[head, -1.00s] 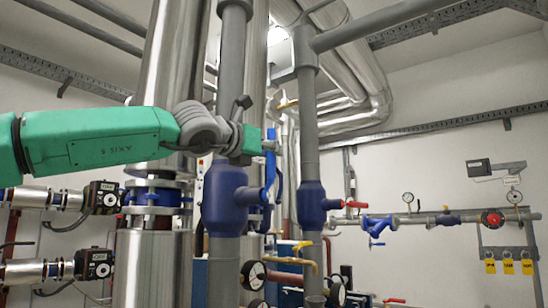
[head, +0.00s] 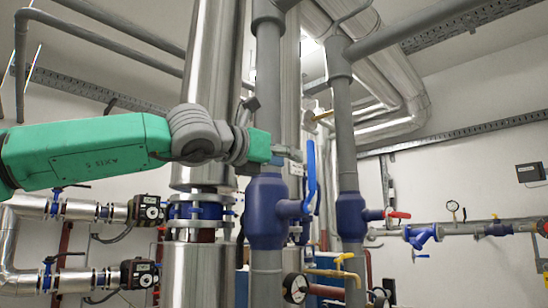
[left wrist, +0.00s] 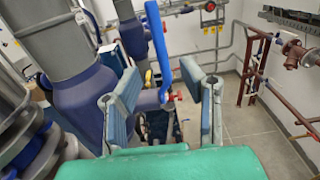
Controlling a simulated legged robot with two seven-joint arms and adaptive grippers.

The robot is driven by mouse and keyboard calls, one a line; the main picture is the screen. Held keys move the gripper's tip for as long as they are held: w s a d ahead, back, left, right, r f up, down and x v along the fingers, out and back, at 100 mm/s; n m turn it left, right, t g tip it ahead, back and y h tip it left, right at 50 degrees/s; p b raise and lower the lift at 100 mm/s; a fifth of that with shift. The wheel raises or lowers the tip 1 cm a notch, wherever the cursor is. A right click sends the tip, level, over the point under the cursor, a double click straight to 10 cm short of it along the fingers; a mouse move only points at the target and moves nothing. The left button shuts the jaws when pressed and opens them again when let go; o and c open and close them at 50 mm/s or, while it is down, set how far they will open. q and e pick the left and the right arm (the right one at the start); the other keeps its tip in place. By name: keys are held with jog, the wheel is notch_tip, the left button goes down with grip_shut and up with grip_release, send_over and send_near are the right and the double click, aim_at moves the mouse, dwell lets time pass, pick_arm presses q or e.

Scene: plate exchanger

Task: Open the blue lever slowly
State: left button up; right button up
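The blue lever (head: 311,178) stands upright on the right side of a blue valve body (head: 266,212) on a grey vertical pipe. My left gripper (head: 290,153) is at the lever's upper part, just left of it in the head view. In the left wrist view its two fingers (left wrist: 163,106) are spread wide. The lever (left wrist: 158,52) shows in the gap between them, with no finger seen touching it. The valve body (left wrist: 85,105) is left of the fingers there. Part of the fingers is hidden in the head view. My right gripper is not in view.
A second grey pipe with a blue valve (head: 351,216) and red handle stands to the right. A shiny metal pipe (head: 212,90) rises behind my left arm. A pressure gauge (head: 295,287) is below the lever. Open floor (left wrist: 265,140) shows at right in the wrist view.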

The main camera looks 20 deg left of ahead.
pick_arm(q)
jog(key=v, duration=0.4)
jog(key=shift+a+f, duration=0.1)
jog(key=shift+a, duration=0.05)
jog(key=shift+w, duration=0.1)
jog(key=shift+f, duration=0.1)
